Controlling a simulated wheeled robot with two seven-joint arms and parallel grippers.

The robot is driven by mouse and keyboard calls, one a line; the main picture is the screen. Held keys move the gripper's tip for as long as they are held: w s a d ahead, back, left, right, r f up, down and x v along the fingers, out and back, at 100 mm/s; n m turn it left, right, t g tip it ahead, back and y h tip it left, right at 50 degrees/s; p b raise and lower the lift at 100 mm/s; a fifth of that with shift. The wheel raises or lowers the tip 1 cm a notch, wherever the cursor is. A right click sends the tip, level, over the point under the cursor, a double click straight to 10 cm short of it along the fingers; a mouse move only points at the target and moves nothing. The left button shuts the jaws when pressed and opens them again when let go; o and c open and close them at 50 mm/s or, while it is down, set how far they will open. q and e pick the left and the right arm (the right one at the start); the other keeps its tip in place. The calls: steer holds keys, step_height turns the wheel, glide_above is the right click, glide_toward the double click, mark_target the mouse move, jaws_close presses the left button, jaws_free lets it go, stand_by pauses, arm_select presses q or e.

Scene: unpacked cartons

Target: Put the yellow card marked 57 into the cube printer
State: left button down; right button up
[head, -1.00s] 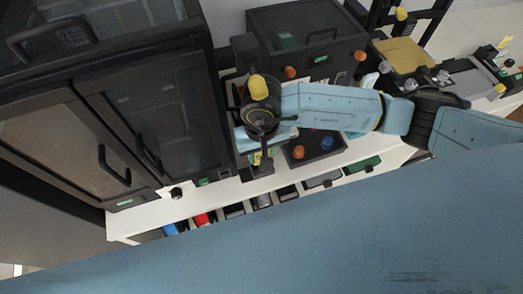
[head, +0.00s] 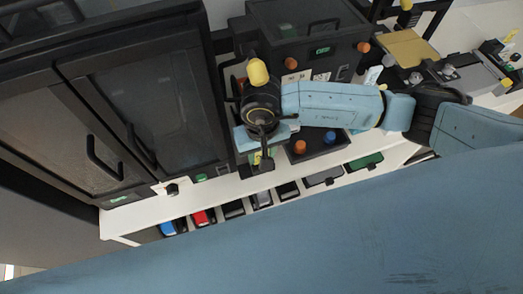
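My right arm comes in from the right, and its gripper (head: 261,160) hangs low over the white bench, left of a dark tray. A small yellow-green patch (head: 257,157) shows at its fingertips; it may be the yellow card, but no number is readable. The wrist hides most of the fingers, so I cannot see whether they are closed on it. My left gripper is out of view. A dark box-shaped machine (head: 305,28) with a lid handle and green label stands behind the wrist; I cannot tell if it is the cube printer.
A large black double-door cabinet (head: 165,110) fills the left. The dark tray (head: 333,146) has orange and blue knobs. Several small bins (head: 233,209) line the bench's front edge. A machine with a gold plate (head: 409,48) stands at back right. My blue link covers the lower foreground.

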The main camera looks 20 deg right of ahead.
steer(key=shift+f+b, duration=0.35)
steer(key=shift+f, duration=0.05)
steer(key=o, duration=1.1)
